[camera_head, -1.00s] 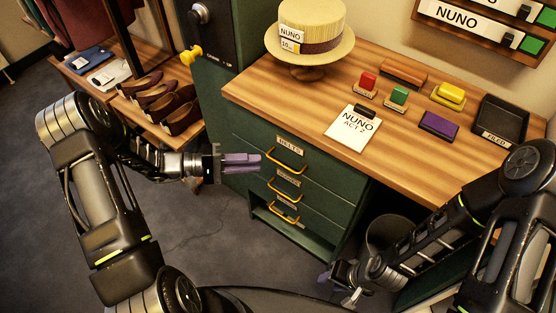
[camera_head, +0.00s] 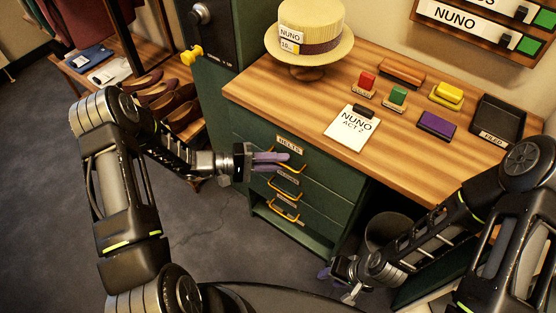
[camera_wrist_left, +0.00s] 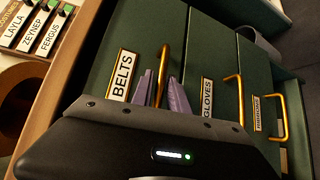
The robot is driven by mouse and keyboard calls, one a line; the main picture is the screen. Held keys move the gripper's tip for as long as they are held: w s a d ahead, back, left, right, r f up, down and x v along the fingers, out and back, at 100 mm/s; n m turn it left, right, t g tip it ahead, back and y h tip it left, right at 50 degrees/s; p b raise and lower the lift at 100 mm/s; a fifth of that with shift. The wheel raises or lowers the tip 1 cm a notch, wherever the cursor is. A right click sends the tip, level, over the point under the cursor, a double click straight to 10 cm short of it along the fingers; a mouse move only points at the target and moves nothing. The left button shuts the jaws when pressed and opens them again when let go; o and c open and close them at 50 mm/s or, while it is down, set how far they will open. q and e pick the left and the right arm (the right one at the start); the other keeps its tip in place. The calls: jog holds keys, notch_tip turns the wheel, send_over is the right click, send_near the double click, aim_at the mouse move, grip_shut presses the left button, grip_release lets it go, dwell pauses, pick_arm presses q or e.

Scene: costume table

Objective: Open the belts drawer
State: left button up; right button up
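The belts drawer (camera_wrist_left: 130,45) is the top drawer of the green cabinet, under the wooden desktop, and it is closed. Its label (camera_wrist_left: 121,76) reads BELTS. Its yellow bar handle (camera_wrist_left: 164,60) is beside the label. My left gripper (camera_head: 287,161) is at this handle, partly covering it in the head view. In the left wrist view its purple fingers (camera_wrist_left: 164,92) are apart, with the handle showing between them; contact cannot be told. My right gripper (camera_head: 338,284) is low at the bottom centre, open and empty, away from the drawers.
Below are the gloves drawer (camera_wrist_left: 210,65) and a third drawer (camera_wrist_left: 262,85), both closed with similar handles. A straw hat (camera_head: 309,30), stamps and a NUNO card (camera_head: 350,130) stand on the desktop (camera_head: 270,90). A bin (camera_head: 388,230) is under the desk. Floor before the cabinet is clear.

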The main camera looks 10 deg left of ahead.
pick_arm(q)
jog(key=shift+c, duration=0.3)
grip_shut()
dwell(1.0)
